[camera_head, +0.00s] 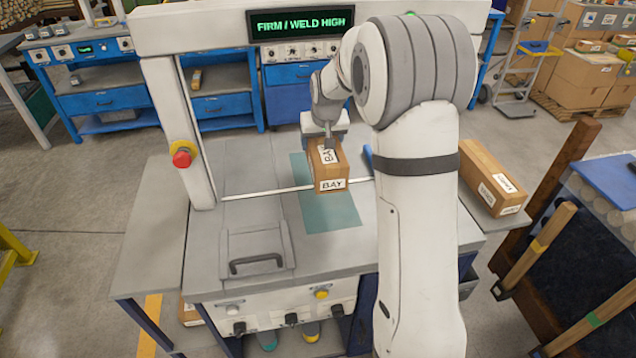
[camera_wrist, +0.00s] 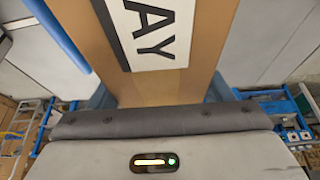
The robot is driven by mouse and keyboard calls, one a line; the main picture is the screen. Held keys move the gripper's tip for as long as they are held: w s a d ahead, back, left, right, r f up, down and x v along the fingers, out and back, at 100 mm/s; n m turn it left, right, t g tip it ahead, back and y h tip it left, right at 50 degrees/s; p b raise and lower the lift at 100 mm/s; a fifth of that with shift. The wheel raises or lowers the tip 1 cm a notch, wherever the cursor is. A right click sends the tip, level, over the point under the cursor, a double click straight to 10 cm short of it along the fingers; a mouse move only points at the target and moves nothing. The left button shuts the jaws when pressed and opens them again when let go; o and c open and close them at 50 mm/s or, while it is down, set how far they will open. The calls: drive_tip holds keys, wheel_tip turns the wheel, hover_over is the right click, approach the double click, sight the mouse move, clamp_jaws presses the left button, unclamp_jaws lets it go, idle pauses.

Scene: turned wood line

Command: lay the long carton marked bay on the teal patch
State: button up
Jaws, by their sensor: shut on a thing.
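The long carton marked BAY (camera_head: 331,183) is brown with white labels on its top and near end. In the head view it is over the teal patch (camera_head: 330,217) on the grey bench. My gripper (camera_head: 326,143) is shut on the carton from above, toward its far end. The carton (camera_wrist: 160,88) fills the middle of the wrist view, its label partly cut off. I cannot tell whether its underside touches the patch. Part of the patch shows in front of the carton and to its left.
A second long carton (camera_head: 488,180) with white labels lies at the right end of the bench. A white frame with a red button (camera_head: 182,155) spans the bench. A hatch with a dark handle (camera_head: 257,262) is at front left.

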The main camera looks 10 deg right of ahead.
drive_tip(key=shift+w+f, duration=0.2)
wheel_tip(320, 180, down, 9)
drive_tip(key=shift+p, duration=0.35)
drive_tip(key=shift+f, duration=0.1)
drive_tip(key=shift+f, duration=0.15)
drive_tip(key=o, duration=1.3)
drive_tip(key=shift+o, duration=0.2)
